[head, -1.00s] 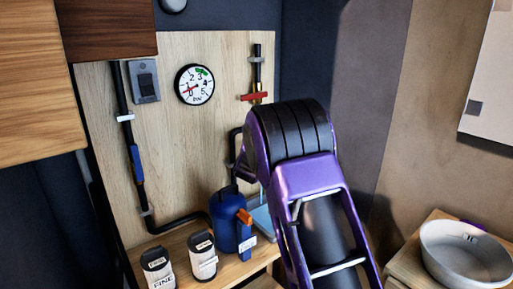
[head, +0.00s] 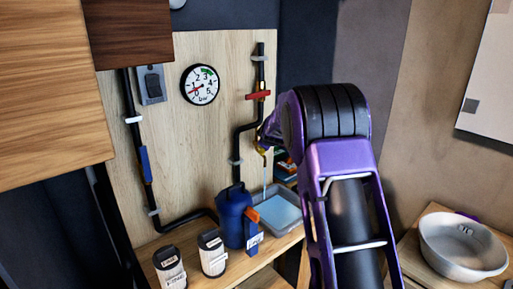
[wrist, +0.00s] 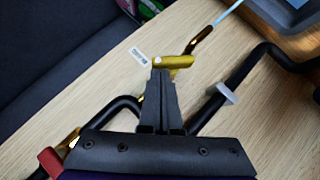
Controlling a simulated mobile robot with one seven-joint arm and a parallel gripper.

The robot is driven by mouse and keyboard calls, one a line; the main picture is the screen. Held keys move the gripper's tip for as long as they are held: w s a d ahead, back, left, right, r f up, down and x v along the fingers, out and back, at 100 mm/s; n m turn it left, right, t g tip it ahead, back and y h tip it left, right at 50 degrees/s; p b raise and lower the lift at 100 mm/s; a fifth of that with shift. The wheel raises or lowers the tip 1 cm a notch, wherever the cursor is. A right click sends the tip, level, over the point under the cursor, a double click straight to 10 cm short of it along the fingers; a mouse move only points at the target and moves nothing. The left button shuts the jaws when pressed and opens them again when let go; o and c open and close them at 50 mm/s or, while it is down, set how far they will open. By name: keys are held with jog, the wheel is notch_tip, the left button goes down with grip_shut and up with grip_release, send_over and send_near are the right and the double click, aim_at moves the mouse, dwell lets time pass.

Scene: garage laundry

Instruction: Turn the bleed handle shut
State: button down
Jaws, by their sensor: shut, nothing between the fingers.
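The yellow bleed handle (wrist: 176,62) sits on a short brass-coloured spout on the dark pipe. It also shows small in the head view (head: 262,151), beside my arm. A thin pale-blue stream (head: 264,172) runs from the spout down into a grey tray (head: 299,227); it shows at the top of the wrist view (wrist: 227,13). My gripper (wrist: 163,76) is shut and empty. Its tips are right at the handle's near side in the wrist view; I cannot tell whether they touch. In the head view my arm hides most of the gripper.
A red valve handle (head: 258,95) is on the pipe above. A round gauge (head: 200,84) is on the wooden board. A blue canister (head: 233,216) and two labelled containers (head: 212,254) stand on the shelf left of the tray. A white basin (head: 462,246) is at the right.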

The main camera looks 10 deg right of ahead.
jog(key=m+g+y, duration=0.1)
jog(key=w+d+m+g+y+p, duration=0.1)
jog(key=y, duration=0.1)
jog(key=d+m+g+y, duration=0.1)
jog(key=shift+w+d+p, duration=0.2)
jog(key=shift+d+p, duration=0.05)
jog(key=shift+p, duration=0.1)
jog(key=shift+d+f, duration=0.1)
jog(key=shift+f, duration=0.05)
dwell(0.5)
dwell(0.4)
